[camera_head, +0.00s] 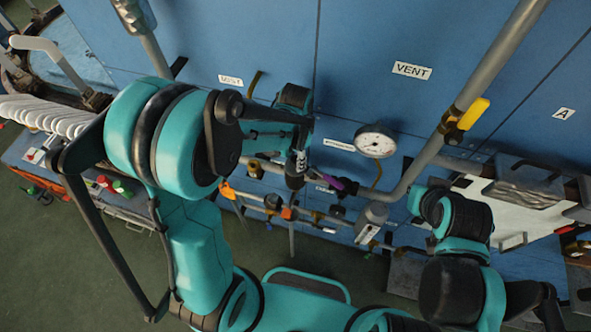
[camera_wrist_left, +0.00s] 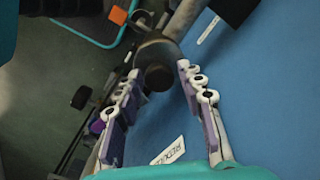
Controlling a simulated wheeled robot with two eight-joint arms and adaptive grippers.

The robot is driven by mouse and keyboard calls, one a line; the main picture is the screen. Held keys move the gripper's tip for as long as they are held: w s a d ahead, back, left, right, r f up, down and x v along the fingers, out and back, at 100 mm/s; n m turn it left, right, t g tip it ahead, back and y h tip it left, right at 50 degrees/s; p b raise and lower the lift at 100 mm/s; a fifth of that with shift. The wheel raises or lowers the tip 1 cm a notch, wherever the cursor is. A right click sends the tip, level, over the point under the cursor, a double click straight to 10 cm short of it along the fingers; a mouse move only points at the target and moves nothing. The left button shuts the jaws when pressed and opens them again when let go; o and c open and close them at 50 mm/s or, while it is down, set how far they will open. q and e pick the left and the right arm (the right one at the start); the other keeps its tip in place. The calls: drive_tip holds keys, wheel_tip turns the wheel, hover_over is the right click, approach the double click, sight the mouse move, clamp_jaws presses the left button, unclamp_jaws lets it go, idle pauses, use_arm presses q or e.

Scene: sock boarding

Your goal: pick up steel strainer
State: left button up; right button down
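My left gripper (camera_head: 299,160) points down at the pipework in front of the blue panel. In the left wrist view its two purple-padded fingers (camera_wrist_left: 158,105) are apart, with nothing clamped between them. A dark, round-ended metal cylinder (camera_wrist_left: 156,66) lies just beyond and between the fingertips; I cannot tell whether it is the steel strainer or a pipe fitting.
A pressure gauge (camera_head: 374,141) and a thick grey pipe with a yellow-handled valve (camera_head: 467,114) stand right of my left gripper. Several white sock forms (camera_head: 45,115) line the left. A purple handle (camera_head: 342,185) is close by. Green floor shows below.

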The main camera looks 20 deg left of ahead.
use_arm(q)
drive_tip(key=shift+f, duration=0.6)
clamp_jaws()
drive_tip(key=shift+r, duration=0.2)
